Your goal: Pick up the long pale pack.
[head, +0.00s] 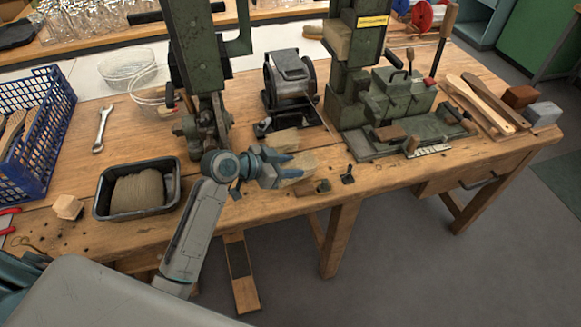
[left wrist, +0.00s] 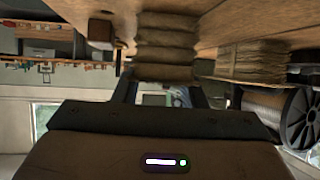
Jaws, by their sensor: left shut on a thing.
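A long pale pack (head: 304,160) of bristle is between the blue fingers of my left gripper (head: 291,165), low over the front middle of the workbench. In the left wrist view the pack (left wrist: 165,45) stands out between the two fingers, with darker bands across it. My left gripper is shut on it. I cannot tell whether the pack still touches the bench. A second pale pack (head: 284,138) lies just behind; a similar bundle (left wrist: 250,60) shows at the right in the left wrist view. My right gripper is in neither view.
A black tray (head: 168,161) with a tan bundle sits left of my left arm. A blue crate (head: 48,150) is at far left. A green machine (head: 203,90) and a grinder-like motor (head: 290,85) stand behind; another green machine (head: 350,100) stands right. Small blocks lie near the front edge.

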